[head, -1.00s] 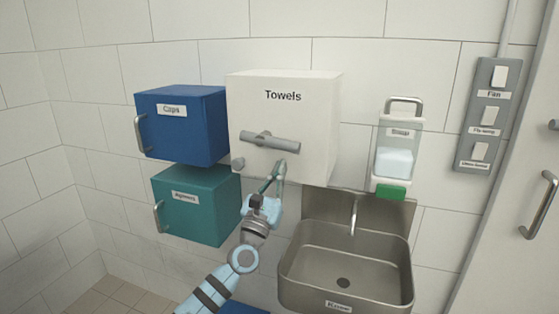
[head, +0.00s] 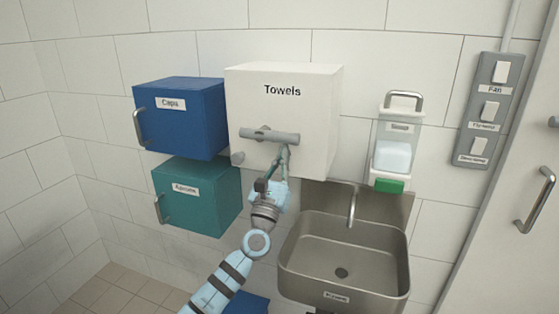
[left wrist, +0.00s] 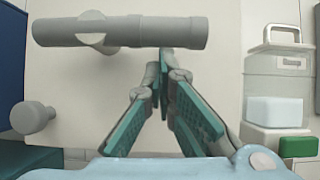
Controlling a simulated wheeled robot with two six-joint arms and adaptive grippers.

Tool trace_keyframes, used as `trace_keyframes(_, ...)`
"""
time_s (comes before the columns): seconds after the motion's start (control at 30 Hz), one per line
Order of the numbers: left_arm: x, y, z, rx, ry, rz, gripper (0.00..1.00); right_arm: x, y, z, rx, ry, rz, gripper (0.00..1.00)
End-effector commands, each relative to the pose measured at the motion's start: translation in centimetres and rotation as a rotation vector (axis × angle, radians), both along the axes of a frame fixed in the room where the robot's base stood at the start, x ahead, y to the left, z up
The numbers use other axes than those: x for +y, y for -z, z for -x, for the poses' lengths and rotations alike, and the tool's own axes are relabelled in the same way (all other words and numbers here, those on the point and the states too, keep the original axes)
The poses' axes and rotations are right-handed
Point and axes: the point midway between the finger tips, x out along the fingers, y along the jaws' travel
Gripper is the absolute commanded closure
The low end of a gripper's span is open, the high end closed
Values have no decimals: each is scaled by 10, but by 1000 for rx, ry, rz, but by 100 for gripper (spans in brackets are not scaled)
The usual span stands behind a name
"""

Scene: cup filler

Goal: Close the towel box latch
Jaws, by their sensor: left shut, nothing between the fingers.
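The white towel box (head: 315,110), labelled "Towels", hangs on the wall. Its grey bar latch (head: 270,135) lies nearly level across the front face. In the left wrist view the latch (left wrist: 130,32) runs across the top, with its round pivot toward the left. A grey knob (head: 238,158) sticks out at the box's lower left. My left gripper (head: 284,152) is shut and empty, with its tips just under the right part of the latch. In the left wrist view the fingertips (left wrist: 166,55) meet at the bar's lower edge; I cannot tell whether they touch it. My right gripper is not in view.
A blue "Caps" box (head: 190,120) and a teal "Aprons" box (head: 205,195) hang to the left. A steel sink (head: 300,262) is below right, with a soap dispenser (head: 395,150) above it. A switch panel (head: 487,110) is at the right.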

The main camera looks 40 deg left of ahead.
Motion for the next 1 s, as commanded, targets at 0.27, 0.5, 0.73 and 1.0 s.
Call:
trace_keyframes(0.27, -4, 30, -1, -4, 6, 1, 100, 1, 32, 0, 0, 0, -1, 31)
trace_keyframes(0.5, -20, 74, 34, 8, 15, 1, 100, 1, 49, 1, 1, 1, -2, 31)
trace_keyframes(0.73, -32, 97, 71, 6, 12, 3, 100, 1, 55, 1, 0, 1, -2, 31)
trace_keyframes(1.0, -34, 99, 76, 8, 12, -2, 100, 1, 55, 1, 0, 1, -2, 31)
